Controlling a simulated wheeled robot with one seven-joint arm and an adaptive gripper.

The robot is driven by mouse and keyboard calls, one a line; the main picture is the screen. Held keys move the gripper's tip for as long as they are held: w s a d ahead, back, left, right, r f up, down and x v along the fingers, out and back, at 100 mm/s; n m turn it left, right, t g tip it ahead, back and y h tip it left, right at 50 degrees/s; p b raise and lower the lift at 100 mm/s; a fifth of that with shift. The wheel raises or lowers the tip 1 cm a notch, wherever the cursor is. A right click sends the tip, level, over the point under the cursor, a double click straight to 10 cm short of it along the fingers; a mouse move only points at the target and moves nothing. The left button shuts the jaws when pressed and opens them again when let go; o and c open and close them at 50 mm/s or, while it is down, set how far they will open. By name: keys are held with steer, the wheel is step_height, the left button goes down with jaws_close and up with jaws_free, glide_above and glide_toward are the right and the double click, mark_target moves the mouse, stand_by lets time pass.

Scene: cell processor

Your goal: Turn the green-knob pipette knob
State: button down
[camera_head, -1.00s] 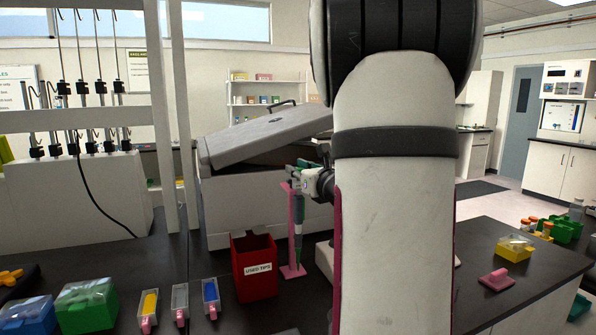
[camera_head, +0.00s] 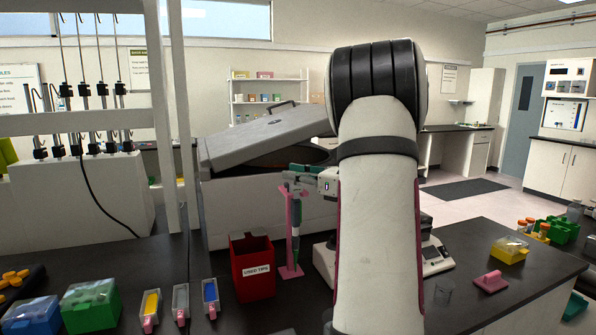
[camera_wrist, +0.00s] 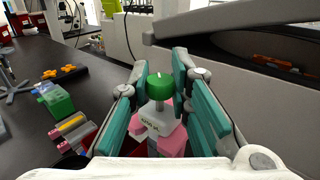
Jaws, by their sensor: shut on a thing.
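The green-knob pipette stands upright on a pink stand (camera_head: 291,271), beside the red used-tips bin. Its green body (camera_head: 296,222) shows in the head view. In the wrist view its round green knob (camera_wrist: 160,86) has a small white mark on top and sits above the pale pipette head (camera_wrist: 157,122). My gripper (camera_head: 302,178) is at the pipette's top. In the wrist view the teal fingers of my gripper (camera_wrist: 161,72) lie on both sides of the knob, shut on it. The knob is hidden in the head view.
The red used-tips bin (camera_head: 252,268) stands just left of the stand. A large grey machine with a tilted lid (camera_head: 265,134) is close behind. A white device (camera_head: 437,262) stands to the right, partly behind my arm. Tip boxes (camera_head: 90,304) lie at front left.

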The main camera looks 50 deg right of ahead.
steer(key=n+g+y+p, duration=0.1)
steer(key=n+y, duration=0.1)
steer(key=y, duration=0.1)
steer(key=n+g+y+p, duration=0.1)
steer(key=n+y+p, duration=0.1)
steer(key=y, duration=0.2)
steer(key=shift+s+r+n, duration=0.1)
steer(key=shift+n, duration=0.3)
steer(key=n+g+y, duration=0.4)
steer(key=y, duration=0.1)
steer(key=shift+p, duration=0.35)
steer(key=shift+g, duration=0.5)
steer(key=c, duration=1.4)
jaws_free()
steer(key=shift+d, duration=0.1)
steer(key=shift+v, duration=5.8)
steer(key=shift+f, duration=0.25)
